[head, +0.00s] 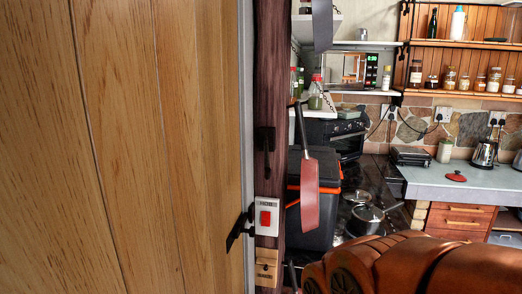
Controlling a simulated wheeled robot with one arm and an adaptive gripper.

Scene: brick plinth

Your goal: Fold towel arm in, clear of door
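A large plank door (120,150) of light wood fills the left of the head view. A grey edge strip (247,120) runs along its right side. A small black metal piece (239,228) juts left from the dark wooden post (272,70), overlapping the door's right edge in the picture. Another black fitting (265,139) is higher on the post. I cannot tell whether either is the towel arm, and no towel is clearly seen. My gripper is not in view.
A red switch (266,218) sits low on the post. A reddish pan-like utensil (309,190) hangs right of it. A brown, rounded leather-like object (410,268) fills the bottom right. Behind are pots (367,214), a counter (450,185) and jar shelves (465,92).

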